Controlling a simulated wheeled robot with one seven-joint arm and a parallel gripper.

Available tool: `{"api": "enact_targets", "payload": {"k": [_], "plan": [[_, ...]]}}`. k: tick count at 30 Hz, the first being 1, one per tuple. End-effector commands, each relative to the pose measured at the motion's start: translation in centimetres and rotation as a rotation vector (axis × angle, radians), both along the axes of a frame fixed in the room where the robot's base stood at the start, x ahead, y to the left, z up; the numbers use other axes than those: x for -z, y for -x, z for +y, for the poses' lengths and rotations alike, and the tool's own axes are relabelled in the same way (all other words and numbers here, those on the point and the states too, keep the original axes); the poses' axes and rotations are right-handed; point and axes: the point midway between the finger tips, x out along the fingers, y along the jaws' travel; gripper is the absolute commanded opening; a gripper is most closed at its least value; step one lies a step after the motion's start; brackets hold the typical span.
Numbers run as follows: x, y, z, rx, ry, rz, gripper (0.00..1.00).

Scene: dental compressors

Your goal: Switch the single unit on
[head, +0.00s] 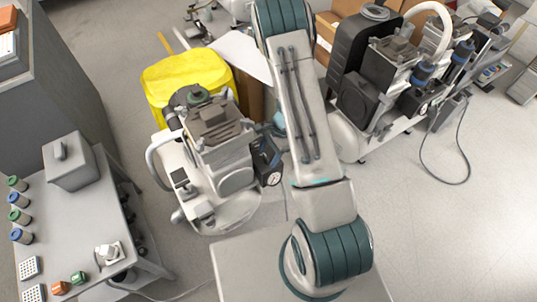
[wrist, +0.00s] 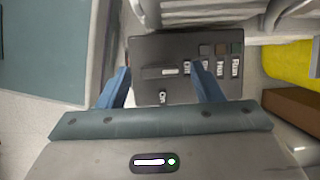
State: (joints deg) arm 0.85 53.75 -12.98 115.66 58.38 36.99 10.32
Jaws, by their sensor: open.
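The single unit (head: 215,150) is a pale compressor with a grey motor block, standing left of my arm in the head view. A dark box with a round gauge (head: 272,178) is on its right side. In the wrist view, a dark control panel (wrist: 150,50) lies beyond my gripper (wrist: 162,70). It carries a slot with a white mark, a small round silver part (wrist: 162,97), and small coloured squares above white-marked switches (wrist: 220,68). My blue fingers are apart, with nothing held between them; the right fingertip overlaps the panel near the switches. Contact and switch positions cannot be told.
A yellow bin (head: 185,75) stands behind the single unit. A larger compressor unit (head: 385,90) stands at the right, its cable on the floor. A grey bench (head: 80,215) with a box and several canisters is at the left. Floor at the right front is clear.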

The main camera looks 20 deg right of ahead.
Motion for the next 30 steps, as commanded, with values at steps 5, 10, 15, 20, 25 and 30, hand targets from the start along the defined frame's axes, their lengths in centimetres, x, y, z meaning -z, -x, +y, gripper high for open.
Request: {"api": "enact_targets", "payload": {"k": [5, 10, 15, 20, 25, 30], "plan": [[0.6, 0.08, 0.25, 0.0, 0.0, 0.0, 0.6], [0.59, 0.07, 0.25, 0.0, 0.0, 0.0, 0.6], [0.58, 0.07, 0.24, 0.0, 0.0, 0.0, 0.24], [0.57, 0.06, 0.24, 0.001, 0.0, 0.0, 0.15], [0.65, 0.09, 0.21, 0.019, 0.0, 0.0, 0.15], [0.75, 0.09, 0.16, 0.086, -0.001, -0.002, 0.15]]}}
